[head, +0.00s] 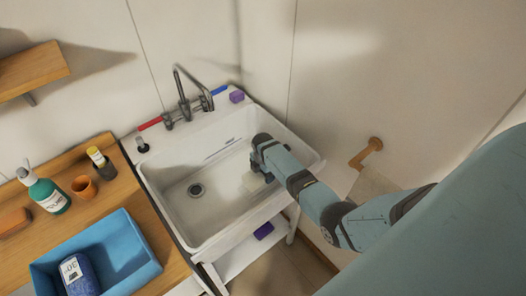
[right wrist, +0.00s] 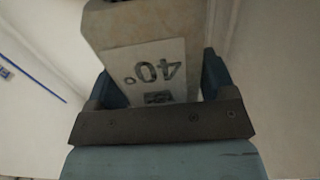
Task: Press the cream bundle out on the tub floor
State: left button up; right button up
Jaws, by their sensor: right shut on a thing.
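The cream bundle (right wrist: 148,32) fills the upper middle of the right wrist view, with a pale label reading 40° on it. My right gripper (right wrist: 160,98) is shut on it, one finger on each side. In the head view the right gripper (head: 266,178) reaches down into the white tub (head: 168,205), and the cream bundle (head: 250,183) shows just left of it, low in the tub. Whether the bundle touches the tub floor (head: 215,205) I cannot tell. My left gripper is not in view.
The drain (head: 196,190) lies left on the tub floor. A faucet (head: 184,105) stands behind. A blue bin (head: 128,262) with a dark blue bundle (head: 78,276) sits on the wooden counter at left, near a green bottle (head: 48,195) and an orange cup (head: 84,187).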

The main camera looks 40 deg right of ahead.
jog(key=shift+r, duration=3.45)
